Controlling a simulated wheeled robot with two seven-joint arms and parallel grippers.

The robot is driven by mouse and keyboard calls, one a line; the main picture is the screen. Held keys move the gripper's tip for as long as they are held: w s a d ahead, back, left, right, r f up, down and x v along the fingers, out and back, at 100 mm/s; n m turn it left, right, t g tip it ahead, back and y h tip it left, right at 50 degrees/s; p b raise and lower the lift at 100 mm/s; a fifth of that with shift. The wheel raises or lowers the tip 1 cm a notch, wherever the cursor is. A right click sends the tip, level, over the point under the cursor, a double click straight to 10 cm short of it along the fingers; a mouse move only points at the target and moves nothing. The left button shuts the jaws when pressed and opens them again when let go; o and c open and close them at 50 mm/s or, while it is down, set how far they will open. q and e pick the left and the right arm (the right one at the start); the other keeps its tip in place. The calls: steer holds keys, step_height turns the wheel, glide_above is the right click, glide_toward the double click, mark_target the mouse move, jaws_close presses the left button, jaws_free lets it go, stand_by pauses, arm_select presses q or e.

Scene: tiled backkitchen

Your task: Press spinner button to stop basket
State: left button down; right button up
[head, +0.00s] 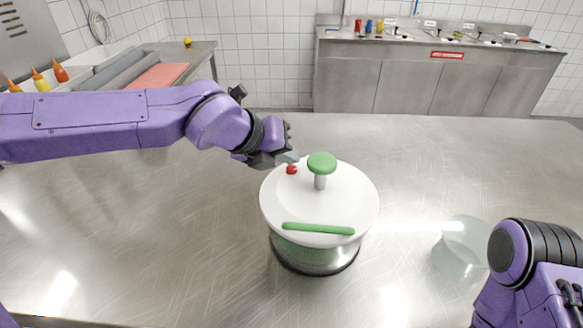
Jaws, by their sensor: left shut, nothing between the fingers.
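The salad spinner (315,245) stands upright on the steel table, with a round white lid (350,200) on top. A green knob (321,163) rises from the lid on a grey stem. A small red button (292,170) sits on the lid left of the knob. A green bar (318,229) lies along the lid's near side. My left gripper (288,158) is shut and empty, its tip just above and beside the red button; I cannot tell whether it touches. My right arm shows at the lower right, but its gripper is out of view.
A clear glass bowl (460,248) stands on the table (150,230) right of the spinner, close to my right arm. The table is otherwise clear around the spinner. A steel counter (430,75) and a side bench with bottles (60,72) are farther back.

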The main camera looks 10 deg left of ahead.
mark_target(287, 171)
arm_select(q)
steer(key=shift+f+b, duration=0.45)
steer(key=shift+f, duration=0.05)
stand_by(0.6)
steer(key=shift+r, duration=0.1)
steer(key=shift+r+p, duration=0.85)
steer(key=shift+r, duration=0.05)
step_height(287, 171, up, 5)
steer(key=p, duration=0.4)
steer(key=shift+r, duration=0.1)
steer(key=shift+s+f, duration=0.1)
steer(key=shift+f, duration=0.1)
stand_by(0.4)
